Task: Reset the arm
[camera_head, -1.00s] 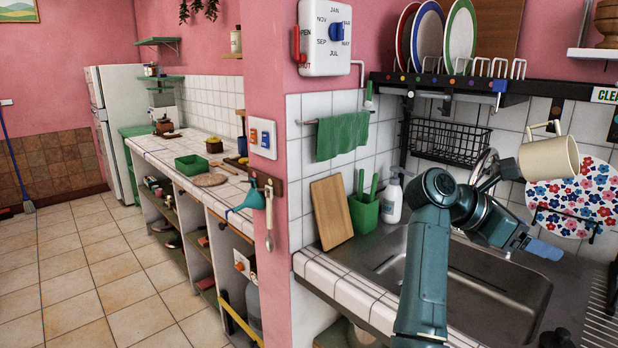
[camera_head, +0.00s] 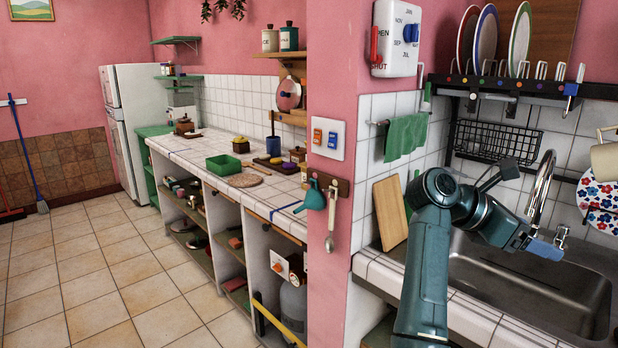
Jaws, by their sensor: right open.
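My right arm, teal, rises from the lower right of the head view, bends at an elbow and reaches right over the sink. My right gripper (camera_head: 546,247), with blue fingers, is at its end above the steel sink (camera_head: 520,285), in front of the tap (camera_head: 541,185). It is open and I see nothing between its fingers. The tap partly overlaps the gripper in the picture. My left gripper is not in view.
A cream mug (camera_head: 606,160) hangs at the right edge. A dish rack (camera_head: 510,88) with plates is above the sink. A wooden board (camera_head: 390,212) leans on the tiles by the arm. A pink wall end (camera_head: 330,260) divides off the long counter (camera_head: 225,180).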

